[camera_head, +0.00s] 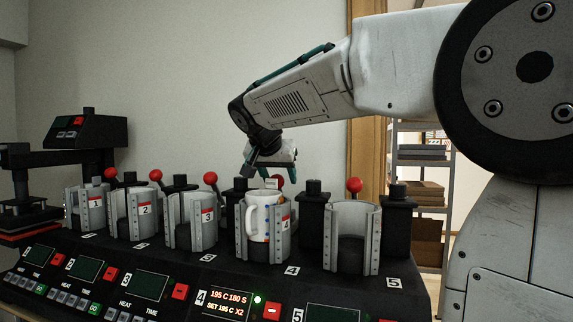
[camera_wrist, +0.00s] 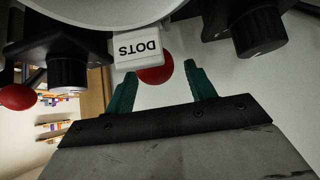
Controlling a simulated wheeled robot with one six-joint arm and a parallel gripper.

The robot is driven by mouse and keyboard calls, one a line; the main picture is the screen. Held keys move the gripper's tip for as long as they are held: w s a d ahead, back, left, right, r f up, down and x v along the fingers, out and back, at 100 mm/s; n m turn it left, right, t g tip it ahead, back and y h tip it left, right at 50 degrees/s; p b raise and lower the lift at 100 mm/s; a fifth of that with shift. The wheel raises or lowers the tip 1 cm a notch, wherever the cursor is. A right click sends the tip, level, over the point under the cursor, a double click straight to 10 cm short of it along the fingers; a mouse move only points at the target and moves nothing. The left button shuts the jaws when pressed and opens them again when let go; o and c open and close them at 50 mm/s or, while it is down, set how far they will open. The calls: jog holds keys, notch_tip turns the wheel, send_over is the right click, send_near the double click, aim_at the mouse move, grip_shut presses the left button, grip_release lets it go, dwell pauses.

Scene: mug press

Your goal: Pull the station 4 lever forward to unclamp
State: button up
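The station 4 clamp (camera_head: 282,240) holds a white mug (camera_head: 259,222) with coloured dots, its handle to the left. The station 4 lever's red knob (camera_head: 279,181) shows behind the mug, partly hidden by my gripper (camera_head: 268,172). In the wrist view, my gripper (camera_wrist: 160,70) is open, with its two green fingers apart. The red knob (camera_wrist: 155,72) lies between the fingertips' lines, and contact cannot be seen. A white tag reading DOTS (camera_wrist: 138,50) covers part of the knob. The lever's rod is hidden.
Stations 1, 2 and 3 stand to the left with empty-looking clamps; the station 5 clamp (camera_head: 351,238) is to the right. Dark posts (camera_head: 314,225) flank station 4. The station 4 display (camera_head: 228,302) is lit. Another red knob (camera_wrist: 18,97) shows left in the wrist view.

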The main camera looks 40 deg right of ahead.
jog(key=shift+s+a+r, duration=0.15)
jog(key=shift+a+r, duration=0.05)
jog(key=shift+r, duration=0.9)
jog(key=shift+s+a+r, duration=0.1)
jog(key=shift+a+r, duration=0.05)
jog(key=shift+r, duration=0.9)
jog(key=shift+s+a+r, duration=0.15)
jog(key=shift+a+r, duration=0.05)
jog(key=shift+r, duration=0.9)
jog(key=shift+v, duration=2.95)
